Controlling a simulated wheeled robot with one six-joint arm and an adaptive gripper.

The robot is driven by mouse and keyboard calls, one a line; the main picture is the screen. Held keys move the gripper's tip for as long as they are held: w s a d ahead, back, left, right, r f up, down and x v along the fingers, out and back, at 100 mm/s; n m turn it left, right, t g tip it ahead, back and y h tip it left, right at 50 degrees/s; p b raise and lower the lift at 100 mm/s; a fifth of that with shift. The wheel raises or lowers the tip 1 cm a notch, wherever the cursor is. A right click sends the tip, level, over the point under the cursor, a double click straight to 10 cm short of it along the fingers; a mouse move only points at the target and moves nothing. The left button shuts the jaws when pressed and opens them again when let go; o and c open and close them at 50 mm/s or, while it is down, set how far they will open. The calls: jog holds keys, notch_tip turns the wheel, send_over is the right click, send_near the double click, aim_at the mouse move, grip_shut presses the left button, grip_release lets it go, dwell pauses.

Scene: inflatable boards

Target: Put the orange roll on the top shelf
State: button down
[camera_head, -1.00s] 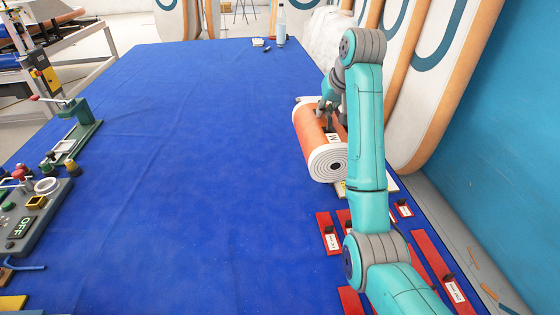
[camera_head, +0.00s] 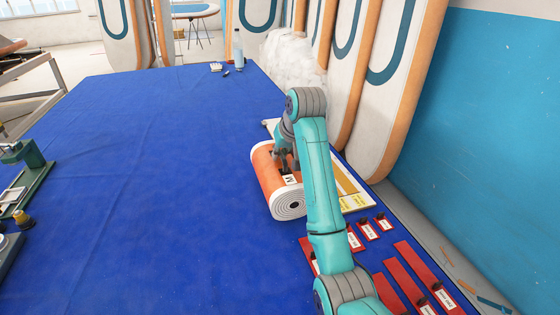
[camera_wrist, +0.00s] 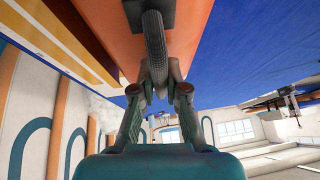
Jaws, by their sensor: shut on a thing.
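The orange roll (camera_head: 267,176) has white spiral ends and a white label with an M. It is at the right side of the blue-covered table. My gripper (camera_head: 287,160) is above it, and the wrist view shows my gripper (camera_wrist: 158,88) shut on the roll's dark ribbed handle (camera_wrist: 153,45). The orange surface of the roll (camera_wrist: 110,35) fills the top of that view. I cannot tell whether the roll touches the table or hangs just above it. No top shelf can be made out in these frames.
A flat white and yellow board (camera_head: 352,200) lies right of the roll. Red labelled strips (camera_head: 415,280) lie nearer. Tall boards (camera_head: 405,90) stand along the right wall. A bottle (camera_head: 238,52) stands at the far edge. The middle of the blue table (camera_head: 150,180) is clear.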

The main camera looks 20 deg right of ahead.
jog(key=shift+f, duration=1.15)
jog(key=c, duration=1.2)
grip_release()
jog(key=shift+f, duration=0.15)
